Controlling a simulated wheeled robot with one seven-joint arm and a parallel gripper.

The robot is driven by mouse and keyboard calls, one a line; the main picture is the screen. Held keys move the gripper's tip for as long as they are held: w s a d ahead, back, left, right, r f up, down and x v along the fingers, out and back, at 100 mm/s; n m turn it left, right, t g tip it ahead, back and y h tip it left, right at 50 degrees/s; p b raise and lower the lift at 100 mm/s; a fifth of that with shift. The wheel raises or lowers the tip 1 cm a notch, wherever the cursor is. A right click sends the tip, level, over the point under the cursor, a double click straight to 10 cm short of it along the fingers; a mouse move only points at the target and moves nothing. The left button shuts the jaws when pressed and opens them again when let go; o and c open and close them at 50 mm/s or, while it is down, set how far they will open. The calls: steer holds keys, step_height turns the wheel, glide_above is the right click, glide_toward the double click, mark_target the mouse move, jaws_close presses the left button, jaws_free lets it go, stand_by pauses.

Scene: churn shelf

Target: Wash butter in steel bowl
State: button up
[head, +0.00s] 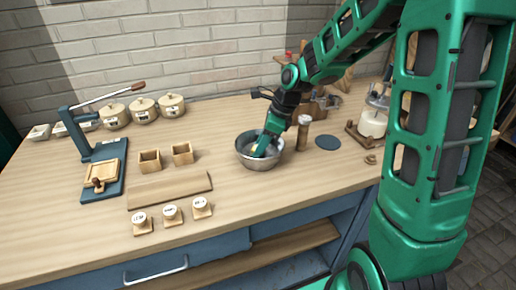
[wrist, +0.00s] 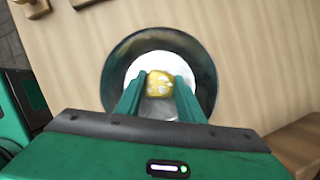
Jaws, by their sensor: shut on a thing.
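The steel bowl (head: 244,162) stands on the wooden bench top in the head view, near the middle. It also shows in the wrist view (wrist: 206,72), with a pale white inside. A yellow lump of butter with whitish patches (wrist: 159,84) is between my fingertips inside the bowl's outline. My gripper (wrist: 158,88) is shut on the butter and reaches down into the bowl. In the head view my gripper (head: 261,148) covers part of the bowl, and only a small bit of yellow shows. I cannot tell whether the butter touches the bowl's bottom.
A wooden cylinder (head: 303,132) stands close right of the bowl, with a dark round disc (head: 328,142) beyond. Left are two small wooden boxes (head: 150,161), a board (head: 168,189), labelled stamps (head: 172,215) and a lever press (head: 103,165). Lidded pots (head: 143,110) line the wall.

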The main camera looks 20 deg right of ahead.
steer(key=shift+a, duration=0.15)
steer(key=shift+d, duration=0.3)
stand_by(0.4)
steer(key=shift+a, duration=0.3)
stand_by(0.4)
steer(key=shift+r, duration=3.8)
steer(key=shift+r, duration=2)
